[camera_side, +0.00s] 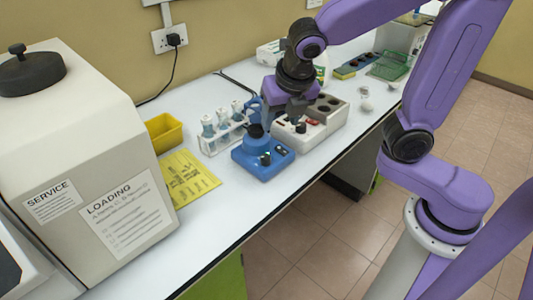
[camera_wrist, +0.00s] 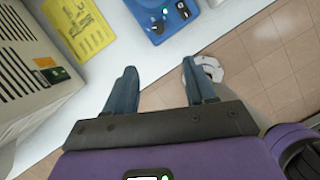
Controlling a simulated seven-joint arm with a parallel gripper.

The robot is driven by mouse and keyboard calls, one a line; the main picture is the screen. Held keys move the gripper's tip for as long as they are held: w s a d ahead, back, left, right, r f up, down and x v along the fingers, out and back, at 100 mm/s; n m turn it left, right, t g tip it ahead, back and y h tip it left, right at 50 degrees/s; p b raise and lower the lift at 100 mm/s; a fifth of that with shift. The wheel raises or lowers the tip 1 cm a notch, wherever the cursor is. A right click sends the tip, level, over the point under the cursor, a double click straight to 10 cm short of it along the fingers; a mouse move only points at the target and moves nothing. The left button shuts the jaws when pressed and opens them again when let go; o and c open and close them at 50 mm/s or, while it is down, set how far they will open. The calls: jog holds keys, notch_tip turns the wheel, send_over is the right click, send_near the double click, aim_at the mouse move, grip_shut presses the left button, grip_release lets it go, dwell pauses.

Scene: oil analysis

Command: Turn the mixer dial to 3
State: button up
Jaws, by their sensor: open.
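The blue mixer (camera_side: 263,155) stands on the bench near its front edge, with a dark cup-like top. Its small black dial (camera_side: 265,159) is on the front face; the number it points to is too small to read. In the wrist view the mixer (camera_wrist: 152,24) is cut off by the top edge, with a dark round knob (camera_wrist: 181,9) on it. My gripper (camera_wrist: 160,80) is open and empty, with the mixer beyond its fingertips. In the side view my gripper (camera_side: 296,115) is above and right of the mixer, apart from the dial; its fingertips are hard to make out.
A beige block with dark holes (camera_side: 325,118) stands right of the mixer. A rack of tubes (camera_side: 222,135) is behind it. A yellow sheet (camera_side: 187,178) and a yellow bin (camera_side: 164,132) lie left. A large beige machine (camera_side: 75,150) fills the left end. The bench front is clear.

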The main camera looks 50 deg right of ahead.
send_near(266, 156)
jog(key=shift+n, duration=0.3)
jog(key=x, duration=0.8)
jog(key=shift+f, duration=0.3)
grip_shut()
